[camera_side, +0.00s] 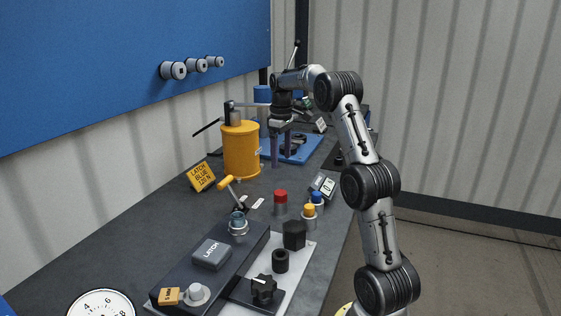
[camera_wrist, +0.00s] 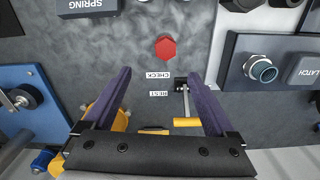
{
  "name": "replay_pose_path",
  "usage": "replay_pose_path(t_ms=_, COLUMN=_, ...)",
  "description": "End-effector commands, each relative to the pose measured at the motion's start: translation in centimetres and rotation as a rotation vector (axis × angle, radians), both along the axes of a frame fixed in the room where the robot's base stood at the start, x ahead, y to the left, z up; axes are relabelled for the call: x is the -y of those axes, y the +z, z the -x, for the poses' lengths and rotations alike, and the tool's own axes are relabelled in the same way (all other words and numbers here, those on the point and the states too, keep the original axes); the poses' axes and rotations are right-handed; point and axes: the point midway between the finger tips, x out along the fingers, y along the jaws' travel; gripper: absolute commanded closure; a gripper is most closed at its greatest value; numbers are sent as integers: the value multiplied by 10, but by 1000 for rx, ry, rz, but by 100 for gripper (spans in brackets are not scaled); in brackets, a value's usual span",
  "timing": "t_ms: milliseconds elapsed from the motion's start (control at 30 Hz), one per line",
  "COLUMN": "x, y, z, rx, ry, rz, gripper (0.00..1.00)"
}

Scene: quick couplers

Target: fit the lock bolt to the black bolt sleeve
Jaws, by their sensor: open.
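My gripper (camera_side: 281,164) is open and empty above the table, right of the yellow cylinder. No part is clearly marked as the lock bolt. A red-capped part (camera_side: 280,203) stands on the table; its red hexagonal top (camera_wrist: 166,47) lies ahead of the fingertips in the wrist view.
Yellow-capped (camera_side: 309,216) and blue-capped (camera_side: 317,201) parts stand nearby. The yellow cylinder (camera_side: 240,152) and yellow-handled lever (camera_side: 231,190) rise from the table. A dark block (camera_side: 225,275) carries a silver coupling (camera_side: 238,226); a black knob (camera_side: 263,288) sits beside it.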

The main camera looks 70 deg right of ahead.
Motion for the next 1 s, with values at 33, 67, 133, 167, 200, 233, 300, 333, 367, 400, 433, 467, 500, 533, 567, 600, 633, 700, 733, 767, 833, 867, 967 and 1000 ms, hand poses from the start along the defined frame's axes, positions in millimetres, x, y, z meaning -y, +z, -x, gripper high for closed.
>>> replay_pose_path(t_ms=33, x=0, y=-1, z=0, rx=0, ry=115, rz=2, gripper=9)
replay_pose_path(t_ms=67, x=0, y=-1, z=0, rx=0, ry=187, rz=2, gripper=9)
replay_pose_path(t_ms=133, x=-1, y=-2, z=0, rx=-1, ry=356, rz=4, gripper=9)
replay_pose_path(t_ms=167, x=-1, y=-3, z=0, rx=-2, ry=429, rz=4, gripper=9)
replay_pose_path(t_ms=200, x=-1, y=-4, z=0, rx=-2, ry=525, rz=5, gripper=9)
replay_pose_path(t_ms=233, x=-2, y=-5, z=0, rx=-3, ry=597, rz=5, gripper=9)
replay_pose_path(t_ms=300, x=-2, y=-6, z=0, rx=-5, ry=766, rz=6, gripper=9)
replay_pose_path(t_ms=333, x=-3, y=-7, z=0, rx=-5, ry=839, rz=6, gripper=9)
replay_pose_path(t_ms=367, x=-3, y=-8, z=0, rx=-6, ry=910, rz=6, gripper=9)
replay_pose_path(t_ms=400, x=-3, y=-9, z=0, rx=-6, ry=1002, rz=6, gripper=9)
replay_pose_path(t_ms=433, x=-4, y=-9, z=0, rx=-7, ry=1067, rz=7, gripper=9)
replay_pose_path(t_ms=467, x=-4, y=-10, z=0, rx=-7, ry=1129, rz=8, gripper=9)
replay_pose_path(t_ms=500, x=-5, y=-11, z=0, rx=-8, ry=1205, rz=7, gripper=9)
replay_pose_path(t_ms=533, x=-5, y=-11, z=0, rx=-8, ry=1257, rz=7, gripper=9)
replay_pose_path(t_ms=567, x=-5, y=-12, z=0, rx=-8, ry=1305, rz=7, gripper=9)
replay_pose_path(t_ms=600, x=-6, y=-13, z=0, rx=-8, ry=1360, rz=7, gripper=9)
replay_pose_path(t_ms=633, x=-6, y=-13, z=0, rx=-8, ry=1395, rz=6, gripper=9)
replay_pose_path(t_ms=700, x=-7, y=-14, z=1, rx=-10, ry=1457, rz=6, gripper=9)
replay_pose_path(t_ms=733, x=-8, y=-15, z=1, rx=-10, ry=1477, rz=4, gripper=9)
replay_pose_path(t_ms=767, x=-9, y=-16, z=2, rx=-10, ry=1483, rz=3, gripper=9)
replay_pose_path(t_ms=833, x=-11, y=-18, z=2, rx=-10, ry=1481, rz=-1, gripper=9)
replay_pose_path(t_ms=867, x=-11, y=-20, z=2, rx=-10, ry=1480, rz=-1, gripper=9)
replay_pose_path(t_ms=967, x=-11, y=-29, z=2, rx=-10, ry=1479, rz=-2, gripper=9)
replay_pose_path(t_ms=1000, x=-11, y=-34, z=2, rx=-10, ry=1479, rz=-3, gripper=9)
